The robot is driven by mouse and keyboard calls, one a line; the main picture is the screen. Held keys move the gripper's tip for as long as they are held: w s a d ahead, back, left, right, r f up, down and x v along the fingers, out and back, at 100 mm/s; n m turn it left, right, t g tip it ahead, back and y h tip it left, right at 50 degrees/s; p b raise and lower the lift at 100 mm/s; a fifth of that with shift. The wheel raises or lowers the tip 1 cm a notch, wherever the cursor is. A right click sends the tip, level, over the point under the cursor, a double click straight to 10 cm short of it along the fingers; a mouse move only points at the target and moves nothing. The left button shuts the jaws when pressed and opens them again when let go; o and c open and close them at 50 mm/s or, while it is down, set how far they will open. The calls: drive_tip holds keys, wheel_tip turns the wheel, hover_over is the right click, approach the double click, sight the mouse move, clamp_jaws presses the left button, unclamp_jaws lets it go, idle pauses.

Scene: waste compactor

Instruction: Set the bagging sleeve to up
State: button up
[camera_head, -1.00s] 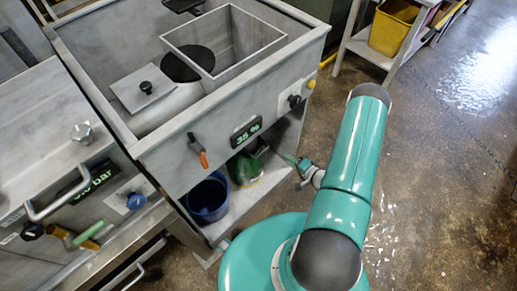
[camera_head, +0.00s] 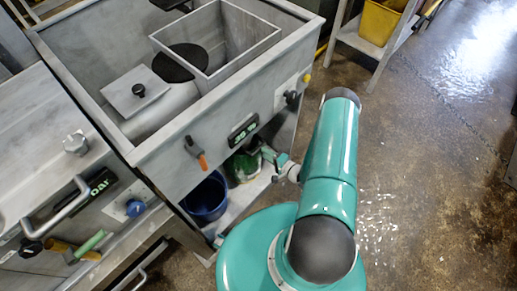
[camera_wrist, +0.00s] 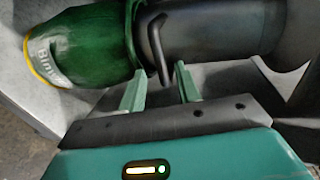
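A dark grey cylinder (camera_wrist: 215,30) with a thin black handle (camera_wrist: 157,45) shows in the wrist view; it may be the bagging sleeve, but no label on it shows. A green container (camera_wrist: 85,40) with a yellow rim and white lettering adjoins it on the left. In the head view the green container (camera_head: 243,167) is under the compactor's front panel. My gripper (camera_wrist: 160,82) is open. Its two fingers point at the handle, whose lower end is between or just beyond the fingertips. No grip on it shows. In the head view my gripper (camera_head: 272,157) reaches under the panel from the right.
A blue bucket (camera_head: 206,196) stands on the lower shelf left of the green container. The panel above carries an orange-tipped lever (camera_head: 196,152), a green display (camera_head: 243,129) and a black knob (camera_head: 291,97). Open wet floor (camera_head: 430,190) is at right.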

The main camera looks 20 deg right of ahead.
sight(259, 148)
drive_tip(key=x, duration=0.5)
drive_tip(key=shift+w+a, duration=0.1)
drive_tip(key=shift+c, duration=0.2)
clamp_jaws()
